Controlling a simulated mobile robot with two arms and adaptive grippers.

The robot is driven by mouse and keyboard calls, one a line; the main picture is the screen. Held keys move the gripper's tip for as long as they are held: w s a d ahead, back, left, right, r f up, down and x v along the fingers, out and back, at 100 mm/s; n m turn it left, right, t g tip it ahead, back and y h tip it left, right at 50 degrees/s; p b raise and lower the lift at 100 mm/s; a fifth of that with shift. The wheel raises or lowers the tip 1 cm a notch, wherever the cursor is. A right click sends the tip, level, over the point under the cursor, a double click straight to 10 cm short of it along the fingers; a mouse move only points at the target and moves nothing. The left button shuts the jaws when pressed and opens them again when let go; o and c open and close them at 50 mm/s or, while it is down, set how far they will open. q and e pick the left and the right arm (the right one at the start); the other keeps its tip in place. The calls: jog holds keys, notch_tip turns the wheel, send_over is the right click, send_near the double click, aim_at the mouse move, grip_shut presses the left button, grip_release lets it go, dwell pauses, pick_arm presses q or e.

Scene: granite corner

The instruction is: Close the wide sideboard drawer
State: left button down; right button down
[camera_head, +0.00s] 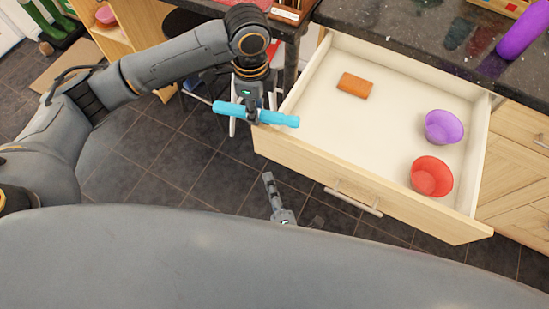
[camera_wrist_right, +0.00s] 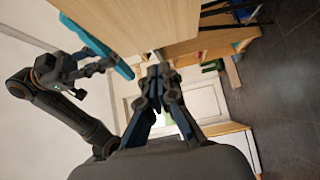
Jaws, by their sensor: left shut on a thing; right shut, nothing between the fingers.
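The wide drawer (camera_head: 322,75) is pulled far out of the sideboard, with its front panel (camera_head: 300,163) and bar handle (camera_head: 353,200) facing me. My left gripper (camera_head: 253,112) is shut on a blue rolling-pin-shaped object (camera_head: 228,108) and holds it near the drawer's front left corner. The blue object (camera_wrist_right: 108,50) also shows in the right wrist view. My right gripper (camera_head: 268,180) is shut and empty, below and left of the handle, apart from it. In the right wrist view its fingertips (camera_wrist_right: 160,76) are together, near the pale wooden panel (camera_wrist_right: 135,20).
A dark speckled countertop (camera_head: 400,25) carries a purple object (camera_head: 523,32). A wooden shelf (camera_head: 135,30) stands at the upper left. The tiled floor (camera_head: 160,150) is clear left of the drawer.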

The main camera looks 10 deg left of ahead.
aim_at(270, 148)
pick_arm(q)
jog(key=shift+r+p, duration=0.45)
jog(key=shift+r, duration=0.1)
pick_arm(e)
jog(key=w, duration=0.5)
jog(key=shift+w+a, duration=0.15)
jog(key=shift+a, duration=0.05)
jog(key=shift+w+d, duration=0.15)
jog(key=shift+w, duration=0.25)
